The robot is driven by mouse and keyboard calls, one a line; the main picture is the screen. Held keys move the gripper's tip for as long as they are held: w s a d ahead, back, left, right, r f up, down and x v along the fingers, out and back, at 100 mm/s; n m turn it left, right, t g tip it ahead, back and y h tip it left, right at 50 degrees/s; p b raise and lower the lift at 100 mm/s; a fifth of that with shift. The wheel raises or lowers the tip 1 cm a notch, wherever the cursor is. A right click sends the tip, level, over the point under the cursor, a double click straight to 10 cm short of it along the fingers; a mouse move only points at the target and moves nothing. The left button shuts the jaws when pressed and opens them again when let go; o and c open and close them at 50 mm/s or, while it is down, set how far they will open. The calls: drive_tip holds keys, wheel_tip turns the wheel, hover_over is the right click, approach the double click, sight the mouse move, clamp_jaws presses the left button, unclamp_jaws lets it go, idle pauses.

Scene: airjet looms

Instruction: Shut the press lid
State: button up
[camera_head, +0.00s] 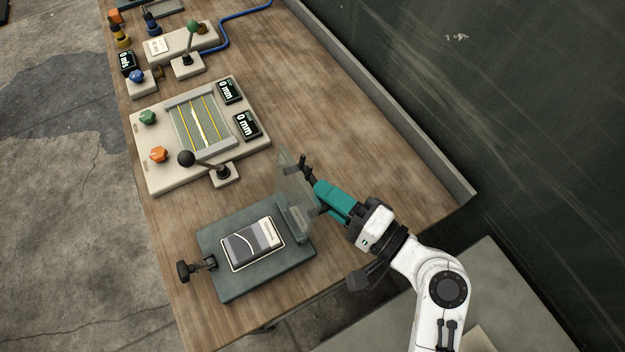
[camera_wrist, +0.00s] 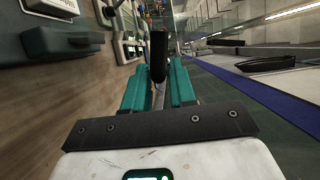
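The press (camera_head: 222,285) is a grey-green block on the bench with a small patterned plate (camera_head: 252,244) on top. Its clear lid (camera_head: 293,178) stands raised on the block's far right side, with a dark handle (camera_head: 303,164) at its upper edge. A black clamp knob (camera_head: 190,270) sticks out at the press's left. My gripper (camera_head: 318,190) has teal fingers close to the lid's right side, by the handle. In the wrist view the fingers (camera_wrist: 160,75) stand apart, with a dark upright bar, seemingly the handle (camera_wrist: 159,55), in front of the gap. Contact cannot be told.
A panel with two displays (camera_head: 148,172), a black-knobbed lever (camera_head: 186,158) and green and orange knobs stands behind the press. A green-knobbed lever (camera_head: 192,28) and blue hose lie farther back. The bench (camera_head: 340,120) is clear right of the panel, bounded by a raised edge.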

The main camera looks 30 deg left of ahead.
drive_tip(key=shift+w+a, duration=0.2)
drive_tip(key=shift+a, duration=1.7)
drive_tip(key=shift+c, duration=0.2)
clamp_jaws()
